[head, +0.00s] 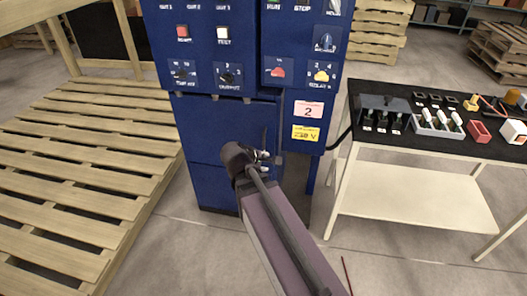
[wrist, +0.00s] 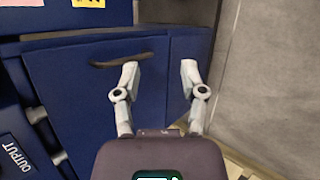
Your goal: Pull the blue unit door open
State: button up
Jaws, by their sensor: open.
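The blue unit (head: 205,50) stands at the centre of the head view. Its lower door (head: 205,130) is a plain blue panel, partly covered by my arm. In the wrist view the blue door (wrist: 75,95) fills the left and middle, with a dark bar handle (wrist: 105,62) near its top edge. I cannot tell whether the door stands slightly ajar. My gripper (wrist: 159,69) is open and empty, its two light fingers apart. The left fingertip is by the right end of the handle; the right fingertip is to its right, past the door's edge line. Contact is unclear.
A black-topped table (head: 365,150) with parts on it stands close to the right of the unit. A wooden pallet platform (head: 80,150) lies to the left. Free floor (head: 180,245) shows in front of the unit. More pallets stand behind.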

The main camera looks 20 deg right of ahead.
aim_at(264, 141)
jog(key=w+a+f+n+t+h+b, duration=0.3)
jog(key=w+f+n+t+b, duration=0.4)
jog(key=n+b, duration=0.9)
jog(key=w+t+h+b, duration=0.1)
jog(key=b, duration=0.2)
jog(key=shift+w+f, duration=0.25)
jog(key=shift+d, duration=0.15)
jog(key=x, duration=1.3)
jog(key=shift+w+d+r, duration=0.2)
jog(key=shift+w+d, duration=0.05)
jog(key=shift+w, duration=0.05)
grip_shut()
